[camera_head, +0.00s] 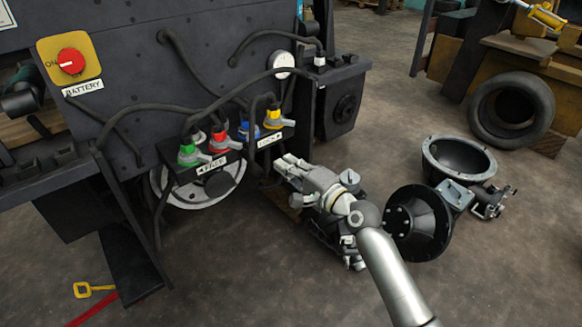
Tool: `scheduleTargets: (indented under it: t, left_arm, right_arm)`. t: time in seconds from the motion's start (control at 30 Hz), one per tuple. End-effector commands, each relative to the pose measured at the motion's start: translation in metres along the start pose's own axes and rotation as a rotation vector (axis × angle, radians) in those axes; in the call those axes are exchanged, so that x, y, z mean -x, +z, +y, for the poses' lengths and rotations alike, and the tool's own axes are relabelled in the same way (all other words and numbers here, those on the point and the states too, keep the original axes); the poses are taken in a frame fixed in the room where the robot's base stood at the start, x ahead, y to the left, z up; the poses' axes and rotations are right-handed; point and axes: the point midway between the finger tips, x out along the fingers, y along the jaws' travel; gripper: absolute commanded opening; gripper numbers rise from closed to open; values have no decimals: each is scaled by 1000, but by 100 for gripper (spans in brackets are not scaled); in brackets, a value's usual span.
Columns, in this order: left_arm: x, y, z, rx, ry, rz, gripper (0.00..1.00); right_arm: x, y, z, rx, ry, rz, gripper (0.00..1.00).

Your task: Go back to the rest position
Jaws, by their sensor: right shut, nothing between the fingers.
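My right arm (392,275) comes in from the bottom right. Its gripper (283,165) is shut and empty, just below and right of the dark lever panel (217,183) on the stripped forklift (215,60). Whether its fingertips touch the forklift cannot be told. Green (187,152), red (219,140), blue (247,129) and yellow (274,118) capped fittings with grey levers stand along the panel's top. My left gripper is out of view.
A red battery knob (71,61) sits on a yellow plate at upper left. Black hoses loop across the forklift's front. A black bowl-shaped part (458,158) and a tyre (511,110) are at right. A yellow key-like piece (93,290) lies at lower left. The bottom middle floor is clear.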

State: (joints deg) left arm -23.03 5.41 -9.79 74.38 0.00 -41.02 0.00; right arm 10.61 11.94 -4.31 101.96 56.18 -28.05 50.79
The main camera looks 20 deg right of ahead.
Motion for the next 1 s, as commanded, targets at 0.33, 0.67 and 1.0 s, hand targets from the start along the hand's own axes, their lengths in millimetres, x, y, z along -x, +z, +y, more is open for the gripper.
scheduleTargets:
  t: [0.33,0.67,1.0]
  left_arm:
    - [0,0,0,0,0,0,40]
    - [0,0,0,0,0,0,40]
    - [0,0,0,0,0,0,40]
  right_arm:
    - [13,0,0,1,0,-1,0]
    - [12,1,2,4,6,0,0]
    - [52,16,176,301,376,-19,0]
